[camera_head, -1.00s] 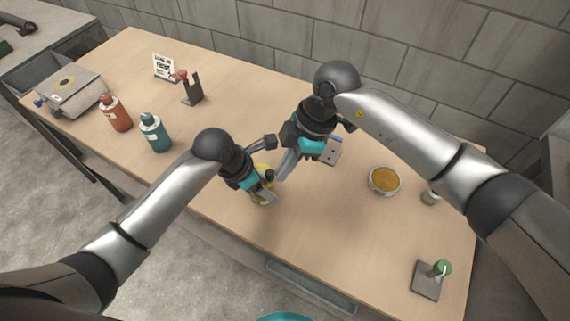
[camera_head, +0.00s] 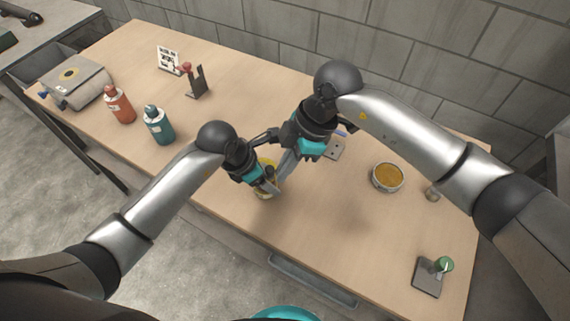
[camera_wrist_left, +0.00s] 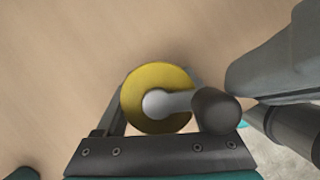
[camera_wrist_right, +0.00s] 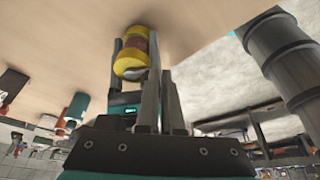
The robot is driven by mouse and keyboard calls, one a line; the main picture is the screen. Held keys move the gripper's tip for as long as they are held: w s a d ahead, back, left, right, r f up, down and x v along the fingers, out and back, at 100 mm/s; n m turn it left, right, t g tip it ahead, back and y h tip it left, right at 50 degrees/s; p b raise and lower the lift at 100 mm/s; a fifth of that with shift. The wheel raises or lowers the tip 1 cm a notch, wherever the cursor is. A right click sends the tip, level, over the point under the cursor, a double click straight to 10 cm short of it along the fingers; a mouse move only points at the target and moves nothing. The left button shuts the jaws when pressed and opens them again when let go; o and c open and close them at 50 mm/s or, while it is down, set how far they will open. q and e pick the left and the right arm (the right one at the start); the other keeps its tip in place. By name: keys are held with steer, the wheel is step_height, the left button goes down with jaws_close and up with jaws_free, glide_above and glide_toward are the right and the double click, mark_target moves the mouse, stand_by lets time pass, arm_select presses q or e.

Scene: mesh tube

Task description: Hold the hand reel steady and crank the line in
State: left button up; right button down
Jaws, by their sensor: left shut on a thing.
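The yellow hand reel (camera_head: 266,161) is near the middle of the table, partly hidden by my grippers in the head view. In the left wrist view the reel (camera_wrist_left: 143,81) faces the camera, with a pale hub and a crank arm ending in a dark knob (camera_wrist_left: 216,110) on the right. My left gripper (camera_head: 266,187) is shut on the reel's body. My right gripper (camera_head: 282,168) is beside the reel. In the left wrist view one of its grey fingers is close to the knob; contact is unclear. In the right wrist view its fingers (camera_wrist_right: 161,90) look close together, and the reel (camera_wrist_right: 131,62) is beyond them.
A grey plate (camera_head: 335,148) lies behind my right gripper. Red (camera_head: 119,103) and teal (camera_head: 158,124) bottles stand on the left. The front middle of the table is clear.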

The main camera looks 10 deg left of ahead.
steer(key=shift+s+a, duration=0.35)
steer(key=shift+s, duration=0.1)
stand_by(0.3)
steer(key=shift+w+d, duration=0.2)
steer(key=shift+w, duration=0.05)
stand_by(0.6)
steer(key=shift+w, duration=0.15)
